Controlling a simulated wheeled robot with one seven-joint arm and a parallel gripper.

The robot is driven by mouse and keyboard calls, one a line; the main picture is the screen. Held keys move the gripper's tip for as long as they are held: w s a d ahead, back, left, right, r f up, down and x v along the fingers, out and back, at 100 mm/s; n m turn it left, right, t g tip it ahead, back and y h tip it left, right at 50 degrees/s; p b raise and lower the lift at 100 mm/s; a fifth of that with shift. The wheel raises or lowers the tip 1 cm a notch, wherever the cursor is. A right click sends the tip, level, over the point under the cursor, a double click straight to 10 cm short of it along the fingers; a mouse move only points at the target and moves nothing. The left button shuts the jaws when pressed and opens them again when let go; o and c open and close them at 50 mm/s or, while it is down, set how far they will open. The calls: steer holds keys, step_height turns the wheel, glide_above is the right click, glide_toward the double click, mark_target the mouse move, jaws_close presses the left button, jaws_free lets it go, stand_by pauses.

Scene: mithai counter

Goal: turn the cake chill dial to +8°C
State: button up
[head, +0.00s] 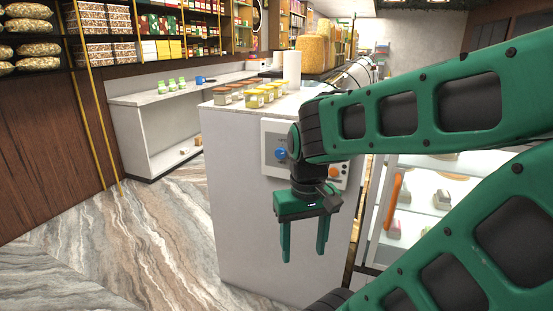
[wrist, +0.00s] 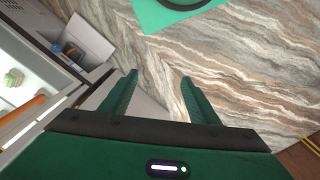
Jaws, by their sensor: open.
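A pale control panel (head: 268,137) is on the white counter's end face. A blue dial (head: 281,154) sits at its left and an orange knob (head: 333,172) at its lower right. Labels and the dial setting are too small to read, so I cannot tell which is the cake chill dial. My arm hides the panel's middle. My gripper (head: 304,256) is open and empty, fingers pointing down, in front of the counter and below the panel. In the wrist view the panel (wrist: 88,38) shows at upper left, apart from the open fingers (wrist: 158,80).
The white counter (head: 235,200) carries several jars (head: 255,99) and a paper roll (head: 291,68). A glass display case with an orange handle (head: 392,200) stands at right, partly behind my arm. The marble floor (head: 140,245) at left is clear.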

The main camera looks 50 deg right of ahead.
steer(key=w+d+f+n+h, duration=0.2)
steer(key=w+d+n, duration=0.15)
steer(key=d, duration=0.25)
steer(key=w+d+f+n+h, duration=0.2)
steer(key=w+d+h, duration=0.1)
steer(key=w+d, duration=0.25)
steer(key=n+t+h, duration=0.6)
steer(key=n+h, duration=0.6)
steer(key=n, duration=1)
glide_toward(279, 155)
steer(key=x, duration=0.9)
steer(key=shift+f, duration=0.1)
steer(key=c, duration=1)
